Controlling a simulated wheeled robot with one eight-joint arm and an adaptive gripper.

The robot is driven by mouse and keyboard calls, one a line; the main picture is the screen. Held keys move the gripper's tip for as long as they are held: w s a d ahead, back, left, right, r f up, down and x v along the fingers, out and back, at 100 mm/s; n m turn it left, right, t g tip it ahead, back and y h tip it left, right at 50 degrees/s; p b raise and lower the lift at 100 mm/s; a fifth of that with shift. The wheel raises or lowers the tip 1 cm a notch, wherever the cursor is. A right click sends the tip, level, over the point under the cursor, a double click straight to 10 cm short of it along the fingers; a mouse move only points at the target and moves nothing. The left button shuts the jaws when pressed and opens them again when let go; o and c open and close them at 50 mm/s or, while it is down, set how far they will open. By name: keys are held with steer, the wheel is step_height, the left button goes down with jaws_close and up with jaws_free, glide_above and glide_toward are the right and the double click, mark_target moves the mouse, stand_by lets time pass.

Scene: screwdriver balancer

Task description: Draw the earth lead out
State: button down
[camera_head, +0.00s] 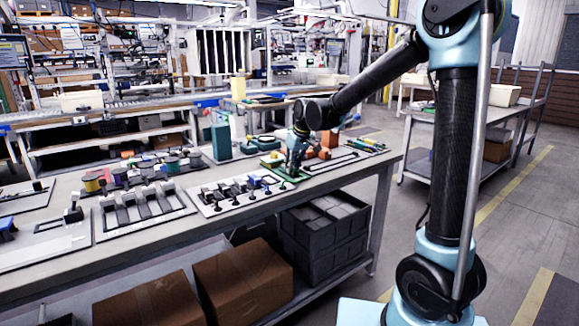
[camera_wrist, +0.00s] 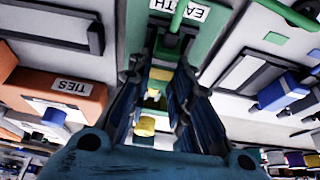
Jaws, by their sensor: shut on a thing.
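The earth station is a green board (camera_wrist: 212,30) with a white "EARTH" label (camera_wrist: 184,9), at the top of the wrist view. In the head view the green board (camera_head: 287,180) lies near the bench's front edge. My gripper (camera_wrist: 155,88) points at it, its two dark fingers shut on the earth lead (camera_wrist: 146,126), a yellow and green piece between them. The fingers hide part of the lead, and I cannot tell whether its far end sits in the board. In the head view my gripper (camera_head: 292,168) is low over the board, and the lead is too small to make out.
An orange box (camera_wrist: 58,92) labelled "TIES" stands beside the board. A rack with blue and black clips (camera_head: 237,194) and several coloured spools (camera_head: 172,164) lie left along the bench (camera_head: 150,240). A teal block (camera_head: 221,141) stands behind.

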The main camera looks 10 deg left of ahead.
steer(key=c, duration=1.4)
jaws_free()
steer(key=shift+o, duration=0.2)
steer(key=v, duration=1.2)
